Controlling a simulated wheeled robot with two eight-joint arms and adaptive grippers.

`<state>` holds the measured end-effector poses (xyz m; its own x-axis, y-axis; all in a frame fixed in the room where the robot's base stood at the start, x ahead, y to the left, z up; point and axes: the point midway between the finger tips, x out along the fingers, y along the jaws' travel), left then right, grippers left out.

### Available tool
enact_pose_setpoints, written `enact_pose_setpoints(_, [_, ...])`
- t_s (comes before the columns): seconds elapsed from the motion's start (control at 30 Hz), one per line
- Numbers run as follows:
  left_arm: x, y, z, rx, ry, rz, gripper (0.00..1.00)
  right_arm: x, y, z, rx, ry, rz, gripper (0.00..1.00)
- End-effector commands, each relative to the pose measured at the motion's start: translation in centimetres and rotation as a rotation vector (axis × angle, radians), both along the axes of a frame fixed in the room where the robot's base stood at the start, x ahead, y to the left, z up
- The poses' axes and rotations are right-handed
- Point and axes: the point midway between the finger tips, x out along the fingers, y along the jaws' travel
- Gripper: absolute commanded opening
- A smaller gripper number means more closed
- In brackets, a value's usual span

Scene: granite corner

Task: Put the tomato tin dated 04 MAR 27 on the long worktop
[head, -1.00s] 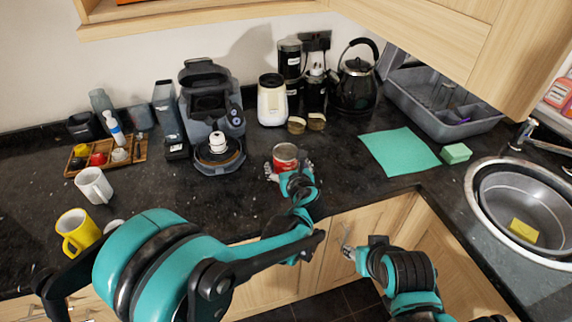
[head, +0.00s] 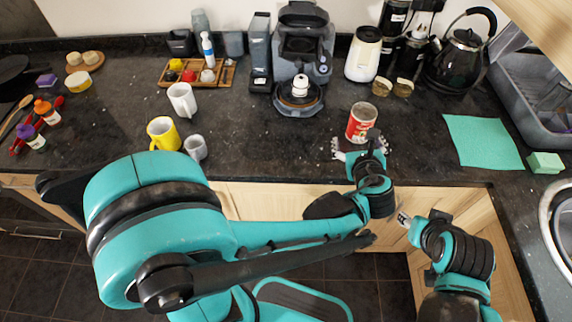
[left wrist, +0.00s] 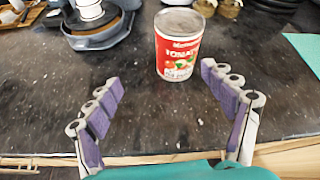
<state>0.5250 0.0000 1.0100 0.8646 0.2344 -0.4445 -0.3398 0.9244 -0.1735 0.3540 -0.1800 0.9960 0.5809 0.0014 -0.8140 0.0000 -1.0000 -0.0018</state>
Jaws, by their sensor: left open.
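A red and white tin (head: 361,122) stands upright on the dark worktop (head: 270,160), near its front edge. In the left wrist view the tin (left wrist: 178,46) shows the word TOMATO; small print at the bottom of its label is too small to read. My left gripper (head: 359,148) is open and empty, just in front of the tin. In the left wrist view its purple-padded fingers (left wrist: 160,85) are spread wide, with the tin beyond and between them, seemingly untouched. My right gripper (head: 403,219) hangs in front of the cupboards; its jaw state is unclear.
Behind the tin are two small jars (head: 392,88), a white grinder (head: 363,55) and a coffee machine (head: 302,60). A yellow mug (head: 163,134), grey cup (head: 195,148) and white mug (head: 182,100) stand left. A green mat (head: 482,141) lies right.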

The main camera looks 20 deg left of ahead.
Motion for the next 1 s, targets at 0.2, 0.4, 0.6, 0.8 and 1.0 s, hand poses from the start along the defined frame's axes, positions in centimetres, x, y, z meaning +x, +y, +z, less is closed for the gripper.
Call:
enact_pose_setpoints(0.2, [-4.7, 10.9, -0.3, -0.756, 0.021, 0.545, 0.82, 0.0, 0.0, 0.0, 0.000, 0.000, 0.000, 0.40])
enact_pose_setpoints(0.4, [-11.7, 16.5, -1.0, -1.505, -0.070, 1.178, 0.82, 0.0, 0.0, 0.0, 0.000, 0.000, 0.000, 0.40])
enact_pose_setpoints(0.6, [-16.1, 17.7, -1.3, -1.987, -0.183, 1.634, 0.82, 0.0, 0.0, 0.0, 0.000, 0.000, 0.000, 0.40])
enact_pose_setpoints(0.8, [-17.2, 17.7, -1.3, -2.134, -0.220, 1.775, 0.82, 0.0, 0.0, 0.0, 0.000, 0.000, 0.000, 0.40])
enact_pose_setpoints(1.0, [-17.1, 17.7, -1.3, -2.134, -0.219, 1.776, 0.82, 0.0, 0.0, 0.0, 0.000, 0.000, 0.000, 0.40])
